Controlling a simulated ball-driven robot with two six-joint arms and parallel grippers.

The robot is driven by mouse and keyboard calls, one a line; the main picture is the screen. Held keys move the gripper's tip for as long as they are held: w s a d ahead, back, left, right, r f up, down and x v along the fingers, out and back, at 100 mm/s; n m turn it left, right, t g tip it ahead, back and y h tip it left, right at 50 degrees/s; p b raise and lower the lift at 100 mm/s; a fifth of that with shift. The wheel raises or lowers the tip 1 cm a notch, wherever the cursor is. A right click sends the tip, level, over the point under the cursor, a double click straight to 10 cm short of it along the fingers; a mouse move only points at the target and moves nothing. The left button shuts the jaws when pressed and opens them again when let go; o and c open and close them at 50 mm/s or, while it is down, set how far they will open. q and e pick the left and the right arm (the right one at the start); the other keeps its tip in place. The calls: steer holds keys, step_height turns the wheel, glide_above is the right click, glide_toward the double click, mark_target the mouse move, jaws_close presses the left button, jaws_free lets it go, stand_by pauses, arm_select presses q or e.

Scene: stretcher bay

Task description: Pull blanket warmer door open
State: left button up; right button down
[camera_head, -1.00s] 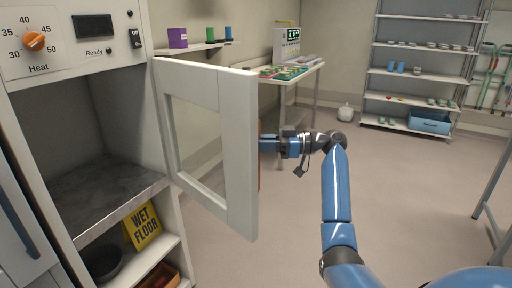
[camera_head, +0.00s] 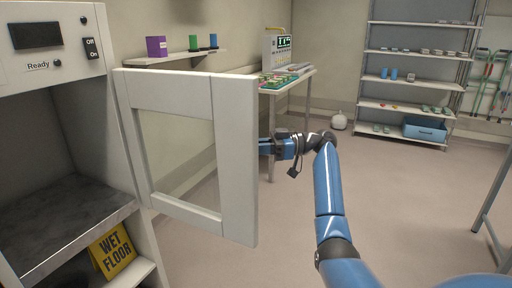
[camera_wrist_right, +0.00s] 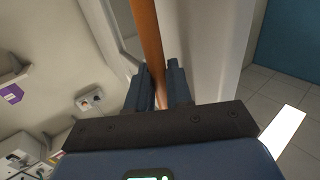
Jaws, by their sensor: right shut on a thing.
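The blanket warmer door (camera_head: 236,160), a pale frame around a window, stands swung out from the cabinet (camera_head: 92,165), whose inside is exposed. My right arm reaches to the door's far side, and the fingertips are hidden behind its free edge in the head view. In the right wrist view, my right gripper (camera_wrist_right: 161,82) is shut on an orange-brown bar handle (camera_wrist_right: 146,40) running between its two dark fingers. The door (camera_wrist_right: 212,45) shows right beside the handle there. My left gripper is in neither view.
A yellow wet floor sign (camera_head: 112,252) stands low in the cabinet. A side table (camera_head: 292,80) and shelving rack (camera_head: 405,110) stand farther back. The floor right of the door is clear.

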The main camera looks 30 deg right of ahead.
steer(key=c, duration=1.5)
jaws_free()
steer(key=shift+w+a, duration=0.1)
steer(key=shift+a, duration=0.1)
steer(key=shift+o, duration=1.3)
steer(key=shift+w+a, duration=0.1)
steer(key=shift+o, duration=0.7)
steer(key=shift+w+a, duration=0.2)
steer(key=shift+a, duration=0.1)
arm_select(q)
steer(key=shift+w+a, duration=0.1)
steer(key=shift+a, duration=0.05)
arm_select(e)
steer(key=v, duration=1.1)
steer(key=shift+w+f, duration=0.1)
steer(key=shift+w, duration=0.05)
